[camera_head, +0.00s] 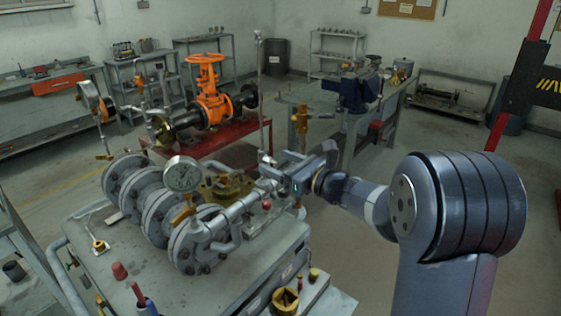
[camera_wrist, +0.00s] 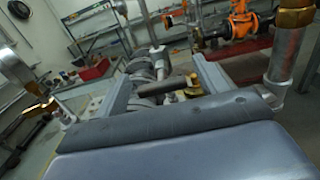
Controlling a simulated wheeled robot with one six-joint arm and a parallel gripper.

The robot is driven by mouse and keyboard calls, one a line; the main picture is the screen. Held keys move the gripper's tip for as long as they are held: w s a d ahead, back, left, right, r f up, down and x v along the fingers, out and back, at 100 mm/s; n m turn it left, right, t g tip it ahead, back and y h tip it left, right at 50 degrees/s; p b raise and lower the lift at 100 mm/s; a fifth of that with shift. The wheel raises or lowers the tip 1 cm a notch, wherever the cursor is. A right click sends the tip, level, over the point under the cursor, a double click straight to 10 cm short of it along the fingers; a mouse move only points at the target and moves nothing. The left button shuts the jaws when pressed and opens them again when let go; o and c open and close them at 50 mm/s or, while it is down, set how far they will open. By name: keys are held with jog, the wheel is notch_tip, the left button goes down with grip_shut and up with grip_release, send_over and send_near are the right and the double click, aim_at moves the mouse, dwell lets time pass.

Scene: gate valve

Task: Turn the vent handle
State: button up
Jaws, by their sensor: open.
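My gripper (camera_head: 272,172) is open at the right end of the flanged pipe assembly (camera_head: 160,205). In the wrist view its two fingers (camera_wrist: 160,70) stand wide apart, with a short dark grey bar (camera_wrist: 163,88) showing between them, possibly the vent handle. I cannot tell whether a finger touches it. A brass fitting (camera_head: 302,115) rises on a thin pipe just behind my gripper; a brass fitting on an upright pipe (camera_wrist: 284,52) shows at the right of the wrist view. A yellow-brass valve body (camera_head: 228,186) sits beside the round gauge (camera_head: 183,174).
A workbench with a blue vise (camera_head: 352,93) is at the back right. Floor between them is open.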

jog(key=shift+c, duration=0.3)
jog(key=c, duration=0.9)
jog(key=shift+f+n+b, duration=0.15)
jog(key=shift+n+b, duration=0.15)
jog(key=shift+b, duration=0.4)
jog(key=n+b, duration=0.1)
jog(key=b, duration=0.1)
jog(key=n+b, duration=0.1)
jog(key=b, duration=0.2)
jog(key=shift+f+n, duration=0.25)
jog(key=shift+n, duration=0.05)
jog(key=n+b, duration=0.5)
jog(key=b, duration=0.3)
jog(key=shift+s+a, duration=0.1)
jog(key=n+b, duration=0.4)
jog(key=b, duration=0.2)
jog(key=shift+f+n, duration=0.1)
jog(key=shift+n, duration=0.3)
jog(key=n+b, duration=0.3)
jog(key=b, duration=0.1)
jog(key=shift+n, duration=0.4)
jog(key=shift+r, duration=0.2)
